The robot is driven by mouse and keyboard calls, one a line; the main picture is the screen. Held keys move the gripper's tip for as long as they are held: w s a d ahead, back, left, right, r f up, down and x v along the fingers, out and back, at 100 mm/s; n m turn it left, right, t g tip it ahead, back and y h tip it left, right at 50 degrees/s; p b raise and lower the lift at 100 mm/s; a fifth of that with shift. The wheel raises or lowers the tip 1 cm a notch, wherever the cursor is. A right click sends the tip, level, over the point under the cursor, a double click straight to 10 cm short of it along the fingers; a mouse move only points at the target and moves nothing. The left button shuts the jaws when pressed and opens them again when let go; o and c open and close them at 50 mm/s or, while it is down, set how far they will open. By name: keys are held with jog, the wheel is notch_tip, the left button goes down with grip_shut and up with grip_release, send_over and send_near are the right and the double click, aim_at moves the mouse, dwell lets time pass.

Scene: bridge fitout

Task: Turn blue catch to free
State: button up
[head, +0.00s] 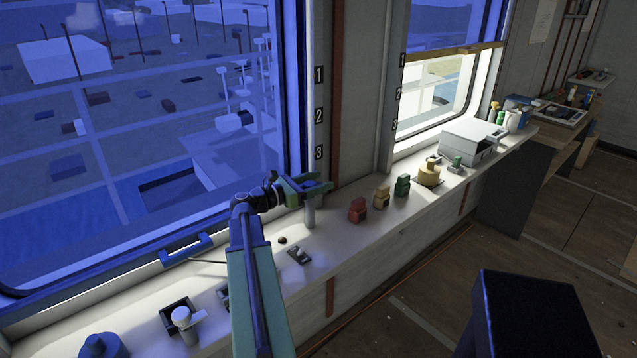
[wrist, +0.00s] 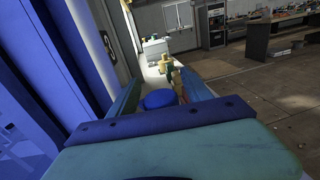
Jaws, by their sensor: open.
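My gripper (head: 314,186) is open above the sill, close to the window post. A short pale upright post (head: 309,214) stands directly under it; its top is hidden by the gripper. In the wrist view a rounded blue piece (wrist: 158,99) shows between the two spread fingers; I cannot tell whether they touch it. I cannot tell for sure which piece is the blue catch. A blue bar handle (head: 187,248) is on the lower window frame, left of my gripper. A blue round-topped knob (head: 101,345) is at the bottom left.
Red (head: 358,210), yellow (head: 382,197) and green (head: 403,186) pieces stand along the sill to the right, before a white box (head: 468,140). A white knob (head: 183,319) and a small dark fitting (head: 299,256) are nearer. A dark stool-like block (head: 528,312) stands on the floor.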

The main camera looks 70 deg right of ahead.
grip_shut()
dwell(0.4)
jog(key=shift+d, duration=0.1)
dwell(1.0)
